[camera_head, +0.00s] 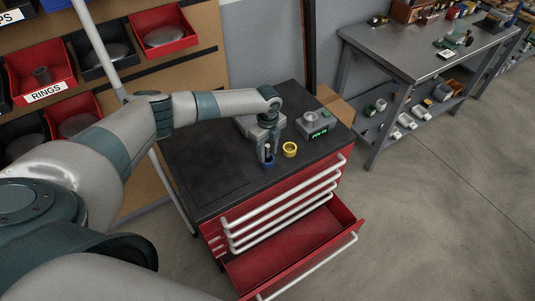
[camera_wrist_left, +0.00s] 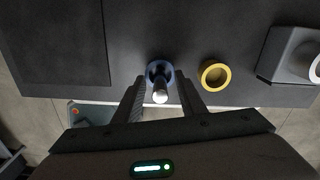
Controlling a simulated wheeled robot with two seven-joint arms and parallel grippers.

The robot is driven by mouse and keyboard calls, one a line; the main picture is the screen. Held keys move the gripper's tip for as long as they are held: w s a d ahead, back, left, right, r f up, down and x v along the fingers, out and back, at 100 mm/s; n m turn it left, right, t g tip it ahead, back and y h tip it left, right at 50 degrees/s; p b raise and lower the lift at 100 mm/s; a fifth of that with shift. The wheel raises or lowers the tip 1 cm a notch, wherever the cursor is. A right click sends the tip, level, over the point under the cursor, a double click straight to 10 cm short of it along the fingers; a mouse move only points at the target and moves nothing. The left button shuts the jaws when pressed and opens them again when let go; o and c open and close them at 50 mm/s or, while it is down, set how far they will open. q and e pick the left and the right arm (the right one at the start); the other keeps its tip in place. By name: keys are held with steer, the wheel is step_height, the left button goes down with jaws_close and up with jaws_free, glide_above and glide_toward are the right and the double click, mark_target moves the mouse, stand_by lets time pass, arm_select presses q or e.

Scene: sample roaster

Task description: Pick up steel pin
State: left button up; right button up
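The steel pin (camera_wrist_left: 160,93) stands in a blue holder (camera_wrist_left: 157,69) on the dark cabinet top, its bright rounded end toward the wrist camera. In the head view the blue holder (camera_head: 268,164) sits near the cabinet's front edge, with the pin (camera_head: 267,150) small above it. My left gripper (camera_wrist_left: 160,82) is directly over the holder, pointing down, with one finger on each side of the pin. Gaps show between the fingers and the pin, so it is open. In the head view the left gripper (camera_head: 268,152) partly hides the pin. My right gripper is not in view.
A yellow ring-shaped holder (camera_head: 290,149) stands just right of the blue one. A grey device with a green-lit display (camera_head: 318,134) is further right. The red cabinet's lower drawer (camera_head: 300,240) is pulled out. The left part of the top (camera_head: 205,165) is clear.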

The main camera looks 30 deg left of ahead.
mark_target(268, 145)
arm_select(q)
jaws_close()
steer(key=shift+r, duration=0.15)
steer(key=shift+r+b, duration=0.35)
steer(key=shift+r, duration=0.15)
step_height(268, 145, up, 2)
steer(key=shift+w+r+b, duration=0.1)
steer(key=shift+r+b, duration=0.1)
steer(key=shift+b, duration=0.4)
steer(key=s+d+r+b, duration=0.3)
steer(key=s+d+r, duration=0.3)
steer(key=d, duration=0.4)
steer(key=shift+r, duration=0.7)
steer(key=shift+s, duration=0.1)
